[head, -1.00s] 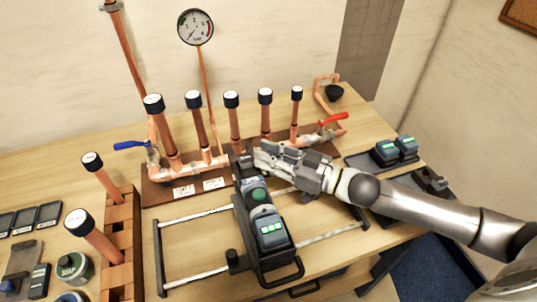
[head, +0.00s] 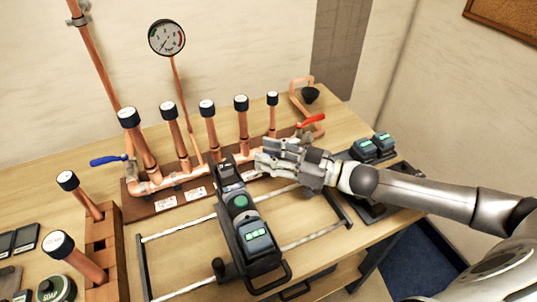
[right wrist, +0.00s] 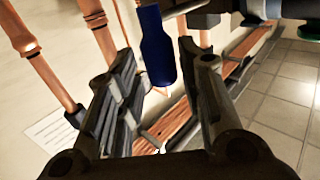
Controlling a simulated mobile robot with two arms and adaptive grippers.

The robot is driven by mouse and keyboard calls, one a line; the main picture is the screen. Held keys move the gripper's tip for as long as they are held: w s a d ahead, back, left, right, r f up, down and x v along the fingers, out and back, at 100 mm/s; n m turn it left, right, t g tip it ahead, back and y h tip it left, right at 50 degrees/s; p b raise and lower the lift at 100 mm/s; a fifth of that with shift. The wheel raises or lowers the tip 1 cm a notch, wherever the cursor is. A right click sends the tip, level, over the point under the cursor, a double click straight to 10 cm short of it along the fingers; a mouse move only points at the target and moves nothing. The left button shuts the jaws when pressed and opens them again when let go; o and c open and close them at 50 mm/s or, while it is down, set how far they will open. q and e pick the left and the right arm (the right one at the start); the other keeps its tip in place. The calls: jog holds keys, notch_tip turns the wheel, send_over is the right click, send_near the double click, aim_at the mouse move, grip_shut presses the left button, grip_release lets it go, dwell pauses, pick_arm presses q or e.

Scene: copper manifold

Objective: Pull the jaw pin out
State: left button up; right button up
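The press tool (head: 240,215) lies on a railed frame, with its dark jaw head (head: 228,172) toward the manifold. My right gripper (head: 262,155) is just right of the jaw head, fingers apart, with a small gap between them. In the right wrist view the two dark fingers (right wrist: 160,105) stand wide apart. A small metallic rod with a bright tip (right wrist: 161,149) shows low between them; I cannot tell whether it is the jaw pin. A blue handle (right wrist: 157,50) shows beyond the fingers. The jaw pin is not clearly visible in the head view. My left gripper is out of view.
The copper manifold (head: 180,178) with several black-capped upright pipes stands behind the tool. Its red lever (head: 311,120) is close behind my gripper; a blue lever (head: 108,160) is at the left. A wooden rack (head: 103,240) holds capped pipes at the left.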

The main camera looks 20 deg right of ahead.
dwell(0.3)
jog(key=shift+s+d, duration=0.1)
jog(key=shift+s, duration=0.05)
jog(key=v, duration=1.1)
jog(key=shift+s+d, duration=0.2)
dwell(0.4)
